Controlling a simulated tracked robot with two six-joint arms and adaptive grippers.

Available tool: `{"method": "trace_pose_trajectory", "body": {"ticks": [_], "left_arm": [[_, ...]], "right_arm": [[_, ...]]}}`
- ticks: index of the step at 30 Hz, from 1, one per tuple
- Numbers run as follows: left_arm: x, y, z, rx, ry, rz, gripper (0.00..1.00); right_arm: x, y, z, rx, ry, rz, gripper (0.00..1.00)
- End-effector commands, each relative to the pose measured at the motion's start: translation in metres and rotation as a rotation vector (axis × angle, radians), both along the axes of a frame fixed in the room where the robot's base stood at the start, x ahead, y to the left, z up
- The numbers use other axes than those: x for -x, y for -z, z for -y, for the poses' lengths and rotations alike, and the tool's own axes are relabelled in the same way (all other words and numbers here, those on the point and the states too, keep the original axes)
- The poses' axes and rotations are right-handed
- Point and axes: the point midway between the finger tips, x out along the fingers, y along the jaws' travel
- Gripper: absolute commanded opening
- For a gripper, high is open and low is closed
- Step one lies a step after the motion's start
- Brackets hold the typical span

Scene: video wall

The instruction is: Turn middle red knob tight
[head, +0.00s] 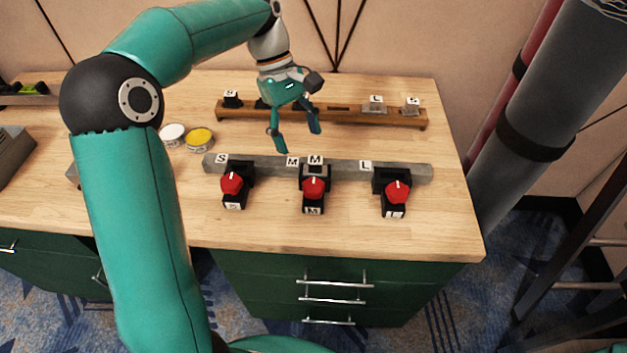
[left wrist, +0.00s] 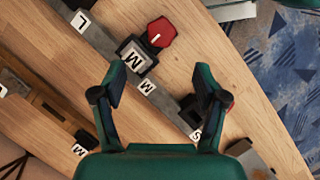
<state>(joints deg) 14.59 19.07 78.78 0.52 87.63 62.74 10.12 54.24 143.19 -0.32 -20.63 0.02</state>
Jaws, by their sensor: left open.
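The middle red knob (head: 313,188) sits on a black clamp marked M (head: 312,210) on the grey bar; it also shows in the left wrist view (left wrist: 161,32), above the gripper. A red knob (head: 232,183) on the clamp marked S is to its left, and a red knob (head: 397,191) on the clamp marked L is to its right. My left gripper (head: 297,141) is open and empty above the table, behind the middle knob and apart from it. In the left wrist view its open fingers (left wrist: 160,88) point toward the bar. My right gripper is not in view.
The grey bar (head: 268,165) lies across the wooden table (head: 275,228). A wooden rail (head: 360,118) with black and grey blocks is behind it. Two round tins, white (head: 172,133) and yellow (head: 199,139), stand left. The table front before the knobs is clear.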

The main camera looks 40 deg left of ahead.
Motion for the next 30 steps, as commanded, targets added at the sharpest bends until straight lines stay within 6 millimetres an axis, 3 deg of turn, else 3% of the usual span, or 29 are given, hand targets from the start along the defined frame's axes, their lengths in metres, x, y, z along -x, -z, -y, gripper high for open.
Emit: {"method": "trace_pose_trajectory", "body": {"ticks": [9,15,21,30], "left_arm": [[0.007,0.065,0.027,0.001,0.003,-0.003,0.73],[0.009,0.093,0.039,0.001,0.003,-0.002,0.73],[0.010,0.105,0.043,0.000,0.002,0.000,0.73],[0.010,0.106,0.044,0.000,0.003,0.000,0.71]], "right_arm": [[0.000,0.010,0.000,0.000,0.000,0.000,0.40],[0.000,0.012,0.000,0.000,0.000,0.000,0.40],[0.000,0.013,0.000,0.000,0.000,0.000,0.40],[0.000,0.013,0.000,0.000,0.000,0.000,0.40]]}}
